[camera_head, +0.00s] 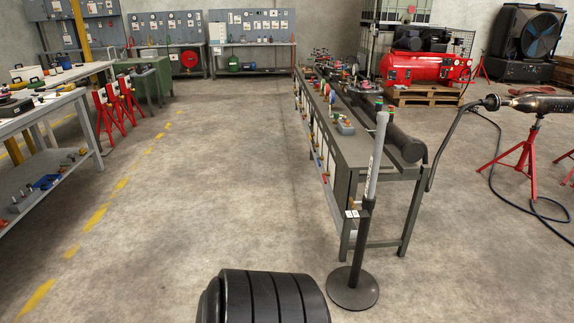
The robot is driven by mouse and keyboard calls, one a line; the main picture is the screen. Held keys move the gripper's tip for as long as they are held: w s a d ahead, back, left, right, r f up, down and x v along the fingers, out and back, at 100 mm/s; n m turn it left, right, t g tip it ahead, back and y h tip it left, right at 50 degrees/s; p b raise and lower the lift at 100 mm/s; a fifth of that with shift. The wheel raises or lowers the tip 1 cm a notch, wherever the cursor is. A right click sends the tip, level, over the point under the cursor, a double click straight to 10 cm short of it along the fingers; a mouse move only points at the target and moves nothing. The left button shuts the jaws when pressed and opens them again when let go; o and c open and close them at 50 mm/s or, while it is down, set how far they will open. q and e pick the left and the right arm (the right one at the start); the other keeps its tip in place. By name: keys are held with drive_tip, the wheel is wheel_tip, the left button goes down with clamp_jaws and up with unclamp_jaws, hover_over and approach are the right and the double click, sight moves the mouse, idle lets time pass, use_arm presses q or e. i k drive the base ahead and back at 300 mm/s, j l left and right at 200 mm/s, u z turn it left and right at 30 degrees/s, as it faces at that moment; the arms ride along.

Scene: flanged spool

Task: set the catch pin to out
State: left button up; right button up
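I cannot make out a catch pin in the head view. A dark pipe-like piece (395,135) with a thick rounded near end lies along the right side of the long grey bench (352,150). Another dark cylindrical piece (541,104) rests on a red tripod stand (526,153) at the right edge, with a hose at its left end. I cannot tell whether either one carries the pin. Neither of my grippers is in view.
A post (371,180) on a round black base (352,287) stands before the bench's near end. A dark hose (545,221) trails over the floor at right. A grey table (45,107) stands at left. The floor (215,170) between table and bench is clear.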

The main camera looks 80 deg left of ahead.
sight(353, 203)
drive_tip(key=u, duration=2.1)
drive_tip(key=i+j+z, duration=0.1)
drive_tip(key=i+j, duration=0.3)
drive_tip(key=i+j+z, duration=0.15)
drive_tip(key=i+j, duration=0.25)
drive_tip(key=j, duration=0.2)
